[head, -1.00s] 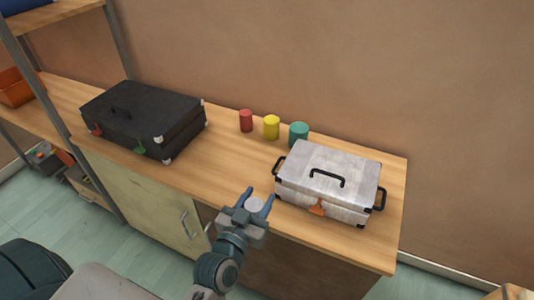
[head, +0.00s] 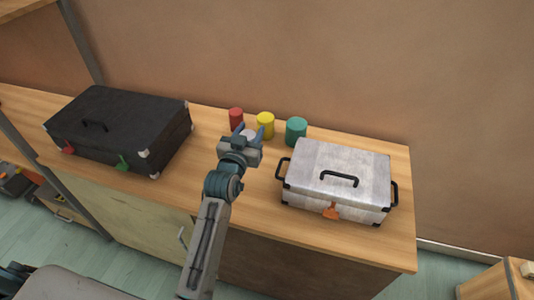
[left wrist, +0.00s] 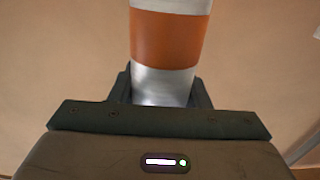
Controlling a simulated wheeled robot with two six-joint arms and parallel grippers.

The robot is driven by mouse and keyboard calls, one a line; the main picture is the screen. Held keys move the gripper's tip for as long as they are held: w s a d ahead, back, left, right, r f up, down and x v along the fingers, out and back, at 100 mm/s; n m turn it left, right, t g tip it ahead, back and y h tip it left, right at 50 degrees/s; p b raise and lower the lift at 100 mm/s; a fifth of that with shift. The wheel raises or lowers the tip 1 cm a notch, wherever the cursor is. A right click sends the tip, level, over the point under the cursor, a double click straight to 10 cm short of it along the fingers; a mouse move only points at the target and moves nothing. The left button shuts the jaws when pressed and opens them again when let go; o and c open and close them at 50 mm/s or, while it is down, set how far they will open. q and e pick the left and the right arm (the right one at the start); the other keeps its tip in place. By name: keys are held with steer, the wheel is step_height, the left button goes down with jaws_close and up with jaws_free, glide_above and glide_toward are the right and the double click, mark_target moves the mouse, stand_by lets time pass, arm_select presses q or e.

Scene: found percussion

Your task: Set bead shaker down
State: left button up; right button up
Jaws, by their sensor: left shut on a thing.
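My left gripper (head: 247,133) is shut on the bead shaker, a silvery white cylinder (left wrist: 165,85) with a wide orange band (left wrist: 168,38) in the left wrist view. In the head view only the shaker's pale round end (head: 248,134) shows between the blue fingers. The gripper is over the wooden counter (head: 232,207), in front of the red and yellow cylinders. I cannot tell how high the shaker is above the counter. My right gripper is not in view.
A red cylinder (head: 236,116), a yellow cylinder (head: 265,125) and a green cylinder (head: 296,131) stand in a row near the wall. A black case (head: 120,125) lies left and a silver case (head: 342,178) right. Bare counter lies between the cases.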

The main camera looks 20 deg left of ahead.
arm_select(q)
steer(key=shift+f, duration=2.9)
steer(key=shift+f, duration=0.1)
